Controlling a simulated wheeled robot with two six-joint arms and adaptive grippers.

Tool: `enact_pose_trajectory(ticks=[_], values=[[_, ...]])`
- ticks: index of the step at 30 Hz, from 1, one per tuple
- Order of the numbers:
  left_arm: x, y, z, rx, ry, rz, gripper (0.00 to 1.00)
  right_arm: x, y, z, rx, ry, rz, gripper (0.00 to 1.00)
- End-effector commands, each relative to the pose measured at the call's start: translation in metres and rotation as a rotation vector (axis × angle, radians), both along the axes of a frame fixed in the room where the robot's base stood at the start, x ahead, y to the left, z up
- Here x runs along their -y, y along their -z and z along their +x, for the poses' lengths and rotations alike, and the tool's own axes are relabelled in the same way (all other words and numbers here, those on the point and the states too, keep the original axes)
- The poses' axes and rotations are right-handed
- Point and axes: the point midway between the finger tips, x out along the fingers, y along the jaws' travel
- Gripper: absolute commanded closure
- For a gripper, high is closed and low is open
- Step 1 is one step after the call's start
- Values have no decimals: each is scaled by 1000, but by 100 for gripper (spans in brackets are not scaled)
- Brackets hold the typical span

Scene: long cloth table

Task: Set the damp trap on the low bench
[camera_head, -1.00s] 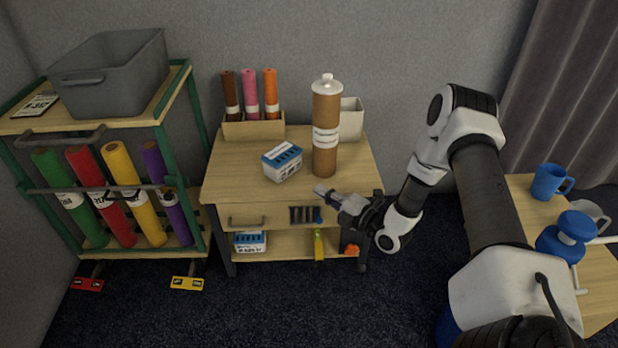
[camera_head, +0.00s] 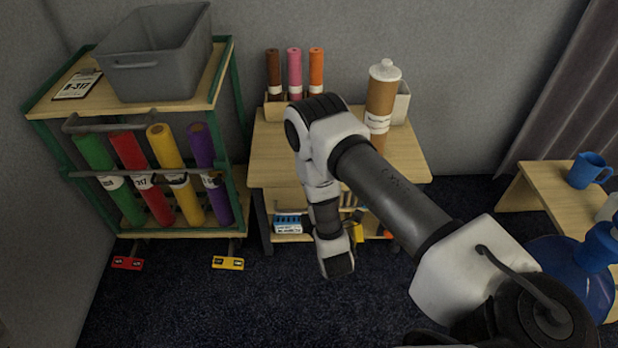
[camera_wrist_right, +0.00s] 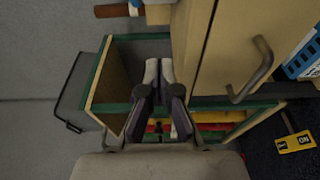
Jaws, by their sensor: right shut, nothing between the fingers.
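A white box with a blue slatted top, which looks like the damp trap (camera_head: 287,223), sits on the lower shelf of the wooden cabinet (camera_head: 272,172). A similar blue-slatted box (camera_wrist_right: 303,60) is cut off at the right edge of the right wrist view. The box earlier seen on the cabinet top is hidden behind my right arm. My right gripper (camera_wrist_right: 159,75) is shut and empty, beside the drawer front. It is hidden in the head view. The low bench (camera_head: 542,190) stands at the right with a blue mug on it. My left gripper is out of view.
A green-framed rack (camera_head: 128,228) with coloured rolls and a grey bin (camera_head: 155,60) on top stands left. A brown canister (camera_head: 380,100) and upright rolls (camera_head: 294,75) stand on the cabinet. A drawer handle (camera_wrist_right: 256,72) juts near my gripper. Dark carpet lies clear in front.

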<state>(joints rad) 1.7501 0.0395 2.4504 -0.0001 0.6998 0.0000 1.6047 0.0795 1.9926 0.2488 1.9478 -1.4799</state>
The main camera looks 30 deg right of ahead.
Motion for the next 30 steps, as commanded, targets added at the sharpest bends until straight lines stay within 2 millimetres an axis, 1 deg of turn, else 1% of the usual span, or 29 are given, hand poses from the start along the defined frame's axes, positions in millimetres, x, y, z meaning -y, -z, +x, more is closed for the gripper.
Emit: enact_pose_trajectory(ticks=[1, 11, 15, 18, 21, 30], values=[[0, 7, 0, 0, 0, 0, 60, 4, 2, 10, 6, 2, -1, 100], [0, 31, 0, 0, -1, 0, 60, 26, 3, 78, 6, 2, 0, 100], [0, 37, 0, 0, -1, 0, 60, 52, 3, 77, 0, 6, 1, 100], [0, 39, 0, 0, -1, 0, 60, 62, 1, 76, 1, 3, 0, 100], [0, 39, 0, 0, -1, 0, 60, 66, 1, 76, 1, 2, -1, 100], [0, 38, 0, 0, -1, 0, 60, 67, 0, 75, 0, 1, 0, 100]])
